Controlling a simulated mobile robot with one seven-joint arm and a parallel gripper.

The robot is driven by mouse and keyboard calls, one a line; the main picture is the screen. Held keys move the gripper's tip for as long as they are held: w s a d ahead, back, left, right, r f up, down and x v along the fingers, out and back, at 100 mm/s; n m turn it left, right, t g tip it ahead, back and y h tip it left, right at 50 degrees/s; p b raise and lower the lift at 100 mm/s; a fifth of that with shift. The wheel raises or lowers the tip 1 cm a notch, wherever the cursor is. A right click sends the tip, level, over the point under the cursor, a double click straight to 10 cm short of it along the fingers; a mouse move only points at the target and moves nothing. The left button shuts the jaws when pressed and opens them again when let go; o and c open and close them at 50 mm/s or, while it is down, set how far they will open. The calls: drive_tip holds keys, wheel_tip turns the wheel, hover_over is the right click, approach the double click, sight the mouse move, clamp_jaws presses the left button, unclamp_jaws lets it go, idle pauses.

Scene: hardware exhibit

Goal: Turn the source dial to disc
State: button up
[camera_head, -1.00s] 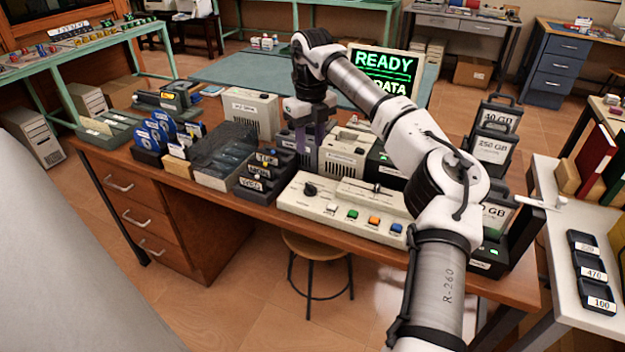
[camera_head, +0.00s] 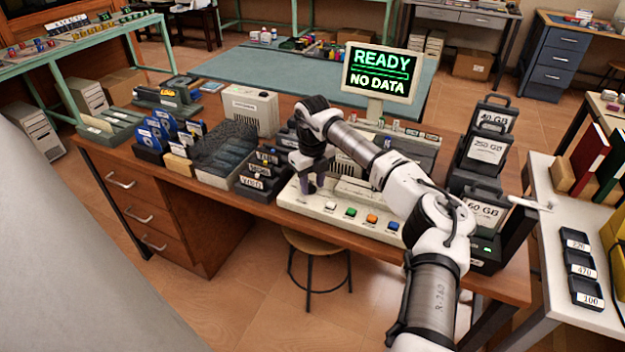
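The source dial, a dark knob at the panel's left end, is hidden behind my gripper (camera_head: 309,190). My gripper points down over that left end, its purple-grey fingers at the dial's place. I cannot tell whether the fingers touch the dial or how far apart they are.
Black labelled holders (camera_head: 262,172) stand just left of the panel, with a dark case (camera_head: 223,150) and blue discs (camera_head: 152,135) further left. Labelled drive cartridges (camera_head: 486,150) stand at the desk's right. A stool (camera_head: 318,250) is under the front edge.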

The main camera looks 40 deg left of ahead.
drive_tip(key=shift+f, duration=0.1)
clamp_jaws()
drive_tip(key=shift+n, duration=0.3)
drive_tip(key=n, duration=0.1)
drive_tip(key=n+b, duration=0.1)
drive_tip(key=n, duration=0.1)
drive_tip(key=shift+w+n, duration=0.25)
drive_tip(key=shift+n, duration=0.05)
drive_tip(key=shift+w+n+b, duration=0.2)
drive_tip(key=shift+n+b, duration=0.25)
drive_tip(key=shift+n, duration=1.45)
unclamp_jaws()
